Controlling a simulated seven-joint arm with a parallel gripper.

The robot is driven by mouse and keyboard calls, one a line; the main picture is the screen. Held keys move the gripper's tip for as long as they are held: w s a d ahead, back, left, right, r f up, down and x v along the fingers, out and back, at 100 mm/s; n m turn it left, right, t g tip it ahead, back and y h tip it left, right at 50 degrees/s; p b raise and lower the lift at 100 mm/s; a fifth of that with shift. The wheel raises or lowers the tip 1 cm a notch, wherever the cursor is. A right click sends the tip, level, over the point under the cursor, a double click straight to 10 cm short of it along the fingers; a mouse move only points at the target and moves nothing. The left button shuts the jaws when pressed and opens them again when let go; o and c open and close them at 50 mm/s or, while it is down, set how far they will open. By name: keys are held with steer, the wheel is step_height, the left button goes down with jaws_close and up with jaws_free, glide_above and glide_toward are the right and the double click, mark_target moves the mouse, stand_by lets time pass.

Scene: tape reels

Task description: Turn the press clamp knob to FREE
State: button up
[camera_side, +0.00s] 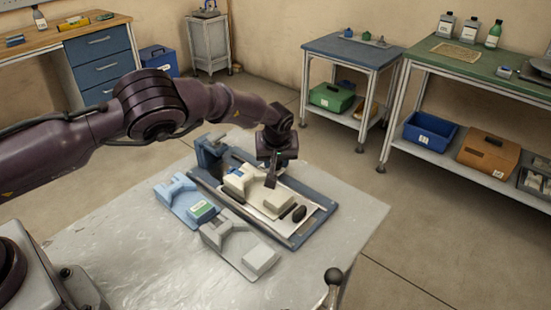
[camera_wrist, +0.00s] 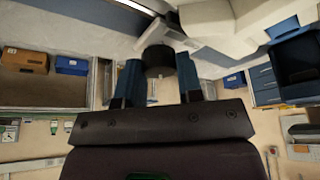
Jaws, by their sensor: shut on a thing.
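The press (camera_side: 305,232) is a blue frame on the metal table, with a pale cream block (camera_side: 240,180) and a light plate inside it. In the side view the held knob is hidden or too small to make out. No FREE mark or pointer on the knob is readable.
A light blue fixture (camera_side: 178,195) and a grey fixture (camera_side: 235,245) lie close beside the press on the left and front. A dark oval part (camera_side: 299,213) sits at the press's right end. The table (camera_side: 110,250) is clear at the front left.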

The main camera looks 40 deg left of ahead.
steer(key=n+g, duration=0.1)
steer(key=n, duration=0.1)
steer(key=n+y, duration=0.1)
steer(key=n, duration=0.2)
steer(key=shift+d+g, duration=0.1)
steer(key=shift+g, duration=0.3)
stand_by(0.4)
steer(key=o, duration=0.9)
steer(key=v, duration=1.3)
steer(key=shift+w, duration=0.15)
